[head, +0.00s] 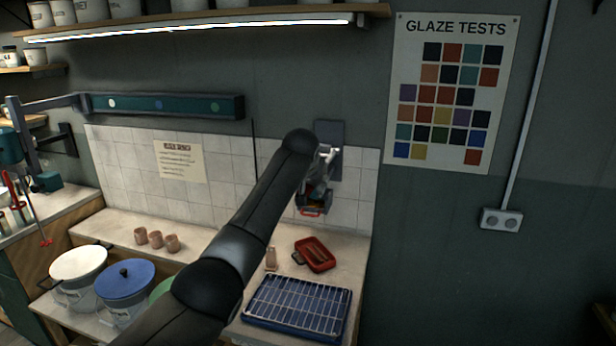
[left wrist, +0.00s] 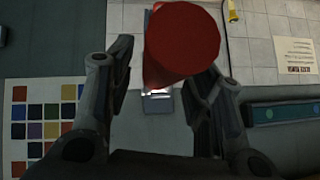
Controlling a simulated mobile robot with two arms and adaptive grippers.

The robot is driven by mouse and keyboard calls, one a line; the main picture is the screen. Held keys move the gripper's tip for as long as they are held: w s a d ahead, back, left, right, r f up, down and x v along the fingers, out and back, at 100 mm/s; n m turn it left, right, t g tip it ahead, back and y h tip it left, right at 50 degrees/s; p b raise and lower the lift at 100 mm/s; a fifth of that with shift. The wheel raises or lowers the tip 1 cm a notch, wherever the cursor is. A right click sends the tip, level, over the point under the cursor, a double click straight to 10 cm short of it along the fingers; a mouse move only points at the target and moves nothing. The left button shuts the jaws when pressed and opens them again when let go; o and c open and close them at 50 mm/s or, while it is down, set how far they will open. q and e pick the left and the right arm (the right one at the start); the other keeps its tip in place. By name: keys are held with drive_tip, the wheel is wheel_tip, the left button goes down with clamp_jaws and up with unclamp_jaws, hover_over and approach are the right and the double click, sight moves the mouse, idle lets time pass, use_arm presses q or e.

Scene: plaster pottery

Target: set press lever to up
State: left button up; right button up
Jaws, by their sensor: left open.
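A grey plate (head: 331,132) is fixed to the wall above the counter, and my left gripper (head: 314,196) is in front of its lower part. In the left wrist view a large red round-ended handle (left wrist: 182,42), which looks like the press lever's grip, stands between the two fingers of my left gripper (left wrist: 165,72). The fingers are open, one on each side of it, with a gap on the left; contact on the right is unclear. A bit of red (head: 312,212) shows at the gripper in the head view. The lever's shaft is mostly hidden. My right gripper is not in view.
Below on the counter are a red tray (head: 316,254), a blue tray with a wire rack (head: 296,306) and several small clay cups (head: 156,239). Lidded buckets (head: 124,280) stand at left. A teal wall rail (head: 165,106) and a glaze poster (head: 450,90) flank the plate.

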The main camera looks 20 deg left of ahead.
use_arm(q)
drive_tip(key=v, duration=1.1)
drive_tip(key=shift+s+r, duration=0.25)
drive_tip(key=shift+r, duration=0.1)
drive_tip(key=shift+f, duration=0.1)
